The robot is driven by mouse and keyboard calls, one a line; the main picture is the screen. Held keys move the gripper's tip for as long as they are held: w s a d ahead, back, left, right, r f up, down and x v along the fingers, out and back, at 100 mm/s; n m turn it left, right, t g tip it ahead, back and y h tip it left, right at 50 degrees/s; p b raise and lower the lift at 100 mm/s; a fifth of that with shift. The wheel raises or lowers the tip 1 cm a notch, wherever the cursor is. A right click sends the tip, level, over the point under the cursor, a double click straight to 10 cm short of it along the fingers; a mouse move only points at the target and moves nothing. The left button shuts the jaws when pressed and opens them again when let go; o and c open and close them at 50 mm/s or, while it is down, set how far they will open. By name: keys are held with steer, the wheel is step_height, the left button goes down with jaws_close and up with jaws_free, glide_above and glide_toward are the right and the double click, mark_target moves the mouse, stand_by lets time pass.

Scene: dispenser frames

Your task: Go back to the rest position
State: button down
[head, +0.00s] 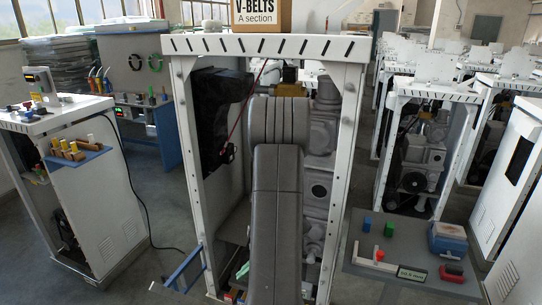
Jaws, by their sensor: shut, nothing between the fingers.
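A white dispenser frame (346,48) stands upright in the middle of the head view, with a row of dark slots along its top bar. Inside it are grey machine housings (320,130) on the right and a black part (215,110) on the left. My dark grey arm rises from the bottom centre and stands in front of the frame's opening, covering much of the inside. My gripper does not show; it is out of sight behind the arm or outside the view.
A cardboard V-belts box (262,15) sits on the frame's top. A white control cabinet (105,200) stands left. A grey side table (400,255) with coloured blocks and a blue box (447,240) stands right. More frames (425,130) fill the back right.

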steer(key=shift+v, duration=1.85)
